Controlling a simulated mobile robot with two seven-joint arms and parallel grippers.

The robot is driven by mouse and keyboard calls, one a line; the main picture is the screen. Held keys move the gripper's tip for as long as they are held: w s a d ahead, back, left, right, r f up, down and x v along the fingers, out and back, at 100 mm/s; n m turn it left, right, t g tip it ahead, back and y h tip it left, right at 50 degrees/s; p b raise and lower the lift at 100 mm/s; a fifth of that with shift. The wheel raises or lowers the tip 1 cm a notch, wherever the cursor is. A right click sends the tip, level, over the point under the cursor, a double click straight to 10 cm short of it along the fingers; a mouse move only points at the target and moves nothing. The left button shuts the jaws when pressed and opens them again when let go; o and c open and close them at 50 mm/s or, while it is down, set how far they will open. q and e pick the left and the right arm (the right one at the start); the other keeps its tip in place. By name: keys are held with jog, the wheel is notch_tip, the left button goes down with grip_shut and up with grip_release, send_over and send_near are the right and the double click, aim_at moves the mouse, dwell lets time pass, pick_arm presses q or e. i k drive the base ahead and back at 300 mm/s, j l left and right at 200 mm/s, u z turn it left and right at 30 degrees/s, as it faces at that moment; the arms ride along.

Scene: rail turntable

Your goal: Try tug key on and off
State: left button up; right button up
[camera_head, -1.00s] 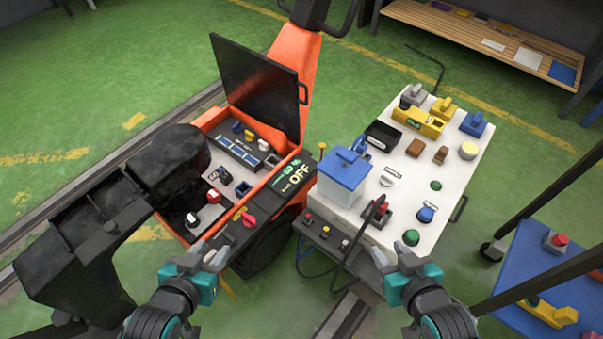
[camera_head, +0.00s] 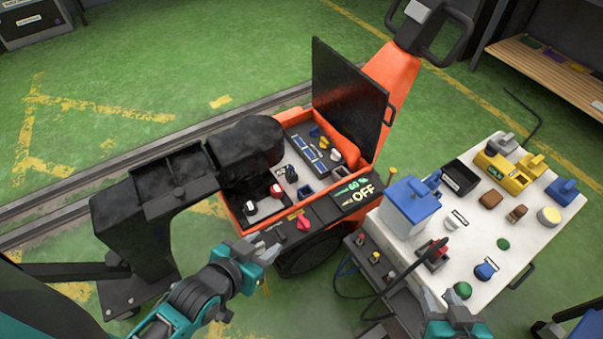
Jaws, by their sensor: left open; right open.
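The orange tug (camera_head: 396,75) stands in the middle with its black lid (camera_head: 345,95) raised. On its dark front panel a red key-like knob (camera_head: 303,222) sits beside a display (camera_head: 355,193) that reads OFF, with a green number ending in a percent sign. My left gripper (camera_head: 262,250) is open and empty, just left of and below the red knob, in front of the panel edge and apart from the knob. My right gripper (camera_head: 432,303) is open and empty at the front edge of the white cart, its fingertips only partly clear.
The white cart top (camera_head: 480,225) on the right carries a blue-lidded box (camera_head: 410,208), a black bin (camera_head: 460,178), yellow blocks and several small parts. A cable hangs between tug and cart. Green floor is open at upper left.

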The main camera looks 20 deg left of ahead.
aim_at(260, 250)
jog(key=u, duration=1.1)
